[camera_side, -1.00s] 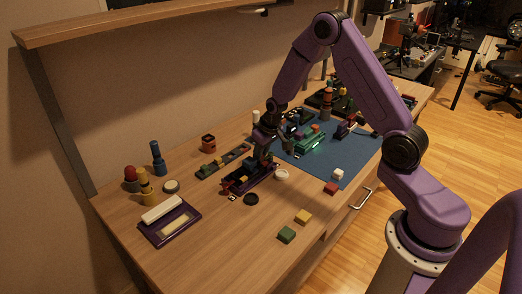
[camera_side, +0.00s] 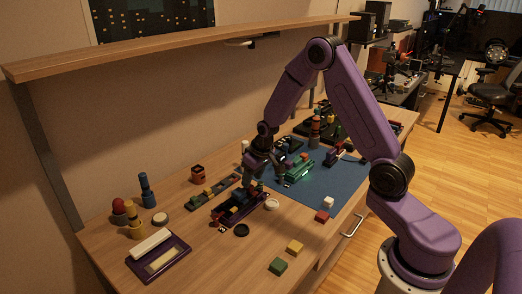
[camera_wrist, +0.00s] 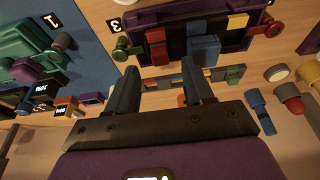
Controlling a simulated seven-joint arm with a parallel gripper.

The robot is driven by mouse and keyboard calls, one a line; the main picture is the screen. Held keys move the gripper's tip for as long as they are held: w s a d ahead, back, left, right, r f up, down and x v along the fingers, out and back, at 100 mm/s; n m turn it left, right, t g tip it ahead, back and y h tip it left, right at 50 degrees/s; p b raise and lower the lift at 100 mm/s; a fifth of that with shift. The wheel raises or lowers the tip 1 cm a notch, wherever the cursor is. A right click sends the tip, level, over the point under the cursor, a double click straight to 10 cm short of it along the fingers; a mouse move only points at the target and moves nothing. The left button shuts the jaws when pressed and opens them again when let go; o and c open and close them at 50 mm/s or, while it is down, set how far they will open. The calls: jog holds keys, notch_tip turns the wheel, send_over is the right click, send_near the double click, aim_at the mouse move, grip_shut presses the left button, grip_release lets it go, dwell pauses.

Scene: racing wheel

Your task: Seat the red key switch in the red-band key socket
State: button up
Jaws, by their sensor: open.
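A red round-headed piece (camera_wrist: 271,29), likely the red key switch, stands at the right end of the purple tray (camera_wrist: 240,43) in the wrist view. It seems to sit at a mount there; any red band is hidden or too small to tell. A green round-headed piece (camera_wrist: 122,50) stands at the tray's other end. The tray also shows in the side view (camera_side: 217,217). My gripper (camera_side: 266,176) is above the tray's far end in the side view. In the wrist view my gripper (camera_wrist: 157,75) has its fingers apart, with nothing between them.
A green module (camera_side: 298,172) sits on the blue mat (camera_side: 328,183). Capped posts (camera_side: 135,222) stand at left.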

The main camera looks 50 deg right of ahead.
jog(key=v, duration=1.4)
jog(key=shift+s, duration=0.1)
jog(key=s+a+r+n+g+y, duration=0.15)
jog(key=s+a+n, duration=0.45)
jog(key=s+a, duration=0.6)
jog(key=s+a+n+g+h, duration=0.1)
jog(key=s+n, duration=0.5)
jog(key=s, duration=1.3)
jog(key=shift+a+f+n+g, duration=0.15)
jog(key=shift+f+n+g, duration=0.1)
jog(key=shift+n+g, duration=0.1)
